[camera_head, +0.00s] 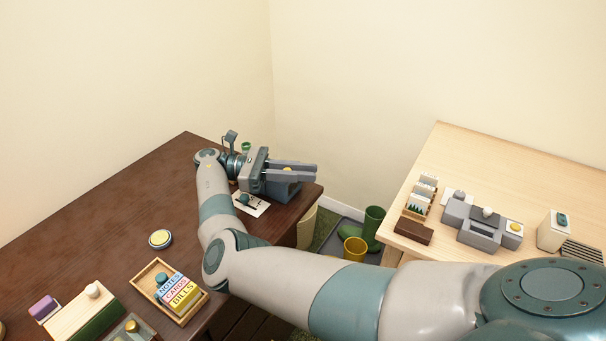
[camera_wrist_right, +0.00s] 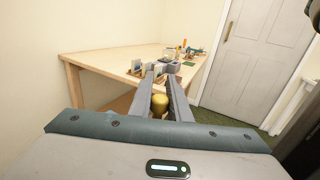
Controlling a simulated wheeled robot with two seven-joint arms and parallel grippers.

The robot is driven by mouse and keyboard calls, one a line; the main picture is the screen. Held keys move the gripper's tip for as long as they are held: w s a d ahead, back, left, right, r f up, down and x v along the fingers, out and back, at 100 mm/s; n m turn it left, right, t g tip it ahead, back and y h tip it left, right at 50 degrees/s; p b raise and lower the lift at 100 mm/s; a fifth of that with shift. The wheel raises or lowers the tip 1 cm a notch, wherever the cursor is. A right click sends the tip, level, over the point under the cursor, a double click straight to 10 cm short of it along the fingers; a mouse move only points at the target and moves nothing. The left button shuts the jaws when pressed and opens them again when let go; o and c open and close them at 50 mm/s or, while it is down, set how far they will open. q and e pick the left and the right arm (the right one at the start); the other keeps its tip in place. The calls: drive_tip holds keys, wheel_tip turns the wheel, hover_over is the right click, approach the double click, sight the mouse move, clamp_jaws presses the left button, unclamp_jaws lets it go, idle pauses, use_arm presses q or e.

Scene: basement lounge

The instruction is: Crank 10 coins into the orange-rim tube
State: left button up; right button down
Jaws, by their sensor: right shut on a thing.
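My right gripper (camera_head: 313,172) reaches over the far right corner of the dark table, its fingers pointing right. In the right wrist view, its fingers (camera_wrist_right: 161,78) are shut on a yellow, brass-like knob (camera_wrist_right: 160,104). A blue-grey machine body (camera_head: 291,188) shows below the fingers and is mostly hidden by the gripper. A small green-rimmed piece (camera_head: 246,146) shows behind the wrist. I cannot make out an orange-rim tube or coins. My left gripper is not in view.
The dark table (camera_head: 110,210) holds a tray of coloured blocks (camera_head: 181,290), a round yellow-topped button (camera_head: 160,239) and a white card (camera_head: 255,207). A pale table (camera_head: 480,170) with grey devices stands at right. Green boots (camera_head: 374,222) and a yellow pot (camera_head: 355,248) are between the tables.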

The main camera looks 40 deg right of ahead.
idle(0.3)
drive_tip(key=c, duration=1.7)
unclamp_jaws()
drive_tip(key=shift+s, duration=0.1)
drive_tip(key=shift+o, duration=0.2)
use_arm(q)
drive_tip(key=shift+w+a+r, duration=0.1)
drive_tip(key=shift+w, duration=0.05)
